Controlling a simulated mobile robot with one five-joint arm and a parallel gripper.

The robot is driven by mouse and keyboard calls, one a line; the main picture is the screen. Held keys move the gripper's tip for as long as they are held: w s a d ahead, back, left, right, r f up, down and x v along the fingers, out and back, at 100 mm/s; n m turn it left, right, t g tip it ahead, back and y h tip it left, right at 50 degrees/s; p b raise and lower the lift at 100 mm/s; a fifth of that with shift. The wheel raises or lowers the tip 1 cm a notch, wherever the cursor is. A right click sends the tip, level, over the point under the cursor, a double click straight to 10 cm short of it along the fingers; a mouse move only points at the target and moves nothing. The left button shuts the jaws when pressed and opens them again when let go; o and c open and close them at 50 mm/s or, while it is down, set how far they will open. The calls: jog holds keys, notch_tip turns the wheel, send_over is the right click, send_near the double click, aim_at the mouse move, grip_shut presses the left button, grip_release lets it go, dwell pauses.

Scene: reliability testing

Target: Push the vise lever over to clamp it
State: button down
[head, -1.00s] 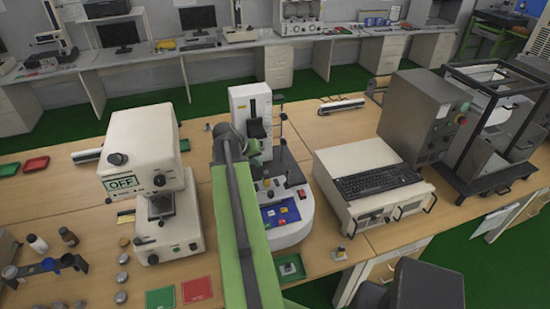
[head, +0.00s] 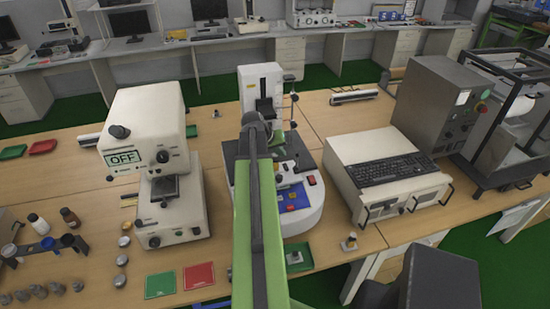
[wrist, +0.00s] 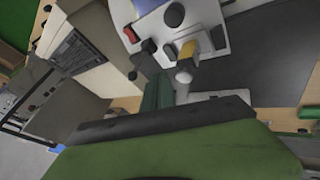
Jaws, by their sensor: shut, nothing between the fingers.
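The white testing machine (head: 262,88) with a blue front panel stands mid-table in the head view, partly behind my arm. Its vise cannot be made out clearly there. In the wrist view a short yellow part with a silver rounded end (wrist: 184,76), which may be the vise lever, stands beside the white base (wrist: 205,20). My gripper (wrist: 150,75) is shut and empty, just left of that part; I cannot tell whether they touch. In the head view the gripper is mostly hidden behind my arm.
A white hardness tester (head: 150,125) reading OFF stands to the left. A keyboard (head: 385,170) on a white case (head: 350,150) and a grey cabinet (head: 440,100) stand to the right. Green (head: 160,285) and red (head: 198,277) plates lie near the front edge.

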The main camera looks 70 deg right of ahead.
aim_at(297, 161)
jog(key=shift+s+d+f, duration=0.1)
jog(key=shift+s+d, duration=0.3)
jog(key=shift+s, duration=0.4)
jog(key=shift+s+d+f, duration=0.1)
jog(key=shift+s+d, duration=0.3)
jog(key=shift+s, duration=0.4)
